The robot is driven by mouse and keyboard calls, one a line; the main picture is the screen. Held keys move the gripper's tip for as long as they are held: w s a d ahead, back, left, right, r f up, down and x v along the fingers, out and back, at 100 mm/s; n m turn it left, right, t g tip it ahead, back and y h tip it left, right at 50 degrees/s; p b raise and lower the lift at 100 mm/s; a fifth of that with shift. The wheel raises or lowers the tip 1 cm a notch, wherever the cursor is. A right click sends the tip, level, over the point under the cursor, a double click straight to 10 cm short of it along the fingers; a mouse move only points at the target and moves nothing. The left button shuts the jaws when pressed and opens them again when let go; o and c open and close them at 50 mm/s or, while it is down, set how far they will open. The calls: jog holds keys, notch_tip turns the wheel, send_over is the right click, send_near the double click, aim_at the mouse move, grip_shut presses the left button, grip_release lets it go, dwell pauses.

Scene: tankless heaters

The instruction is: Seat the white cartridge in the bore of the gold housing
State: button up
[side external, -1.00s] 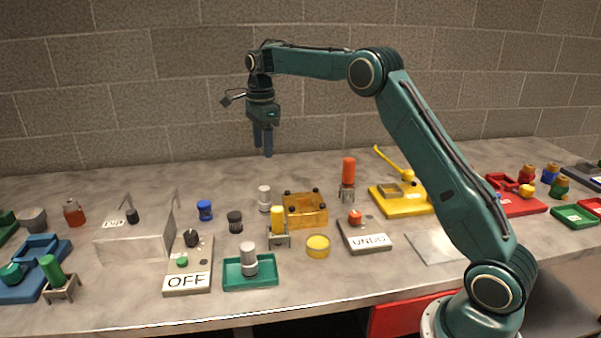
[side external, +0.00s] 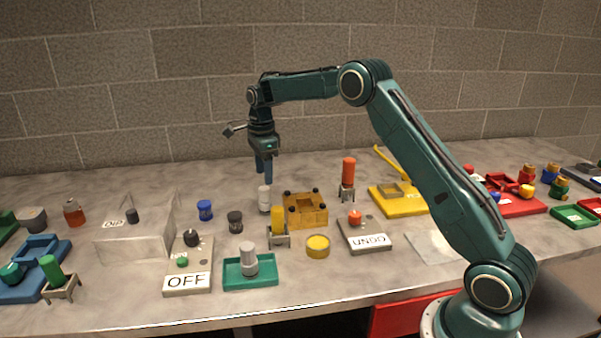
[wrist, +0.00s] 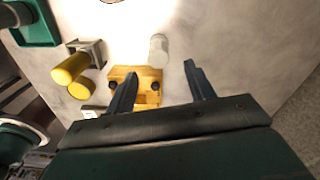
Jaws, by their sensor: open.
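The white cartridge (side external: 264,200) stands upright on the bench just left of the gold housing. In the wrist view the white cartridge (wrist: 158,52) shows beyond the gap between the fingertips. The gold housing (side external: 306,213) is a square block with dark knobs at its corners. It also shows in the wrist view (wrist: 148,97), partly hidden behind the left finger; I cannot make out its bore. My gripper (side external: 265,178) points down with its tips close above the cartridge in the side view. In the wrist view my gripper (wrist: 161,70) is open with nothing between its fingers.
A yellow cylinder in a stand (side external: 278,220) and a yellow cap (side external: 318,246) are near the housing's front. A dark knurled cap (side external: 235,221) and a blue jar (side external: 205,210) stand to the left. A green tray (side external: 235,283) holds another pale cylinder. Bench behind the cartridge is clear.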

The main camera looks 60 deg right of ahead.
aim_at(264, 188)
jog(key=shift+f, duration=0.7)
jog(key=shift+a+f, duration=0.15)
jog(key=shift+f, duration=2.45)
jog(key=c, duration=1.1)
jog(key=shift+r, duration=0.2)
notch_tip(264, 188, up, 18)
jog(key=shift+f, duration=0.15)
